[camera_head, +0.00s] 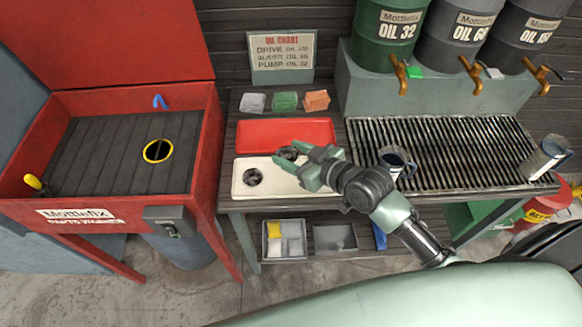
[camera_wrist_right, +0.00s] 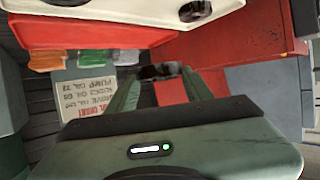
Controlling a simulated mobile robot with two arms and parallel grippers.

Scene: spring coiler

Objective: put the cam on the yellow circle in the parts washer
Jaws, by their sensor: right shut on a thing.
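My right gripper (camera_head: 296,160) is shut on a small dark metal part, the cam (camera_head: 288,153), and holds it over the tray area. In the right wrist view the cam (camera_wrist_right: 160,71) shows between the fingertips; its full shape is hard to make out. The yellow circle (camera_head: 146,152) is a ring on the dark slatted floor of the red parts washer (camera_head: 95,208), left of the gripper. A second dark round part (camera_head: 252,177) lies on the white tray (camera_head: 240,190). My left gripper is not in view.
A red tray (camera_head: 260,134) lies behind the white one. The washer's front and side walls rise above its floor. A blue item (camera_head: 160,101) and a yellow-handled tool (camera_head: 34,183) are in the washer. A metal jug (camera_head: 393,160) stands on the grating.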

